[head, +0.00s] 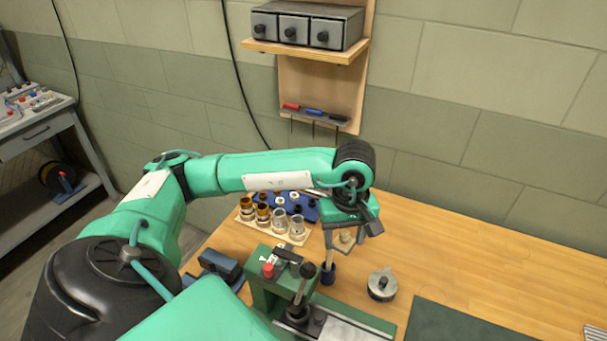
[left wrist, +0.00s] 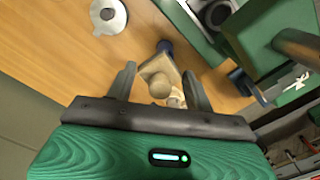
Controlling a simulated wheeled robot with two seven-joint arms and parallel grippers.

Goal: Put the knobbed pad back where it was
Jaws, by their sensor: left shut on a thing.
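The knobbed pad (left wrist: 158,72) is a beige piece with a round knob. It is between the two fingers of my left gripper (left wrist: 160,84), which is shut on it. In the head view the pad (head: 345,237) shows small under my left gripper (head: 346,243), held above the table. The pad's underside is hidden. My right gripper is in neither view.
A green press-like fixture (head: 268,290) stands in front. Several metallic cups (head: 280,220) stand on a board behind. A dark green mat (head: 455,322) lies right; the table's back right is clear.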

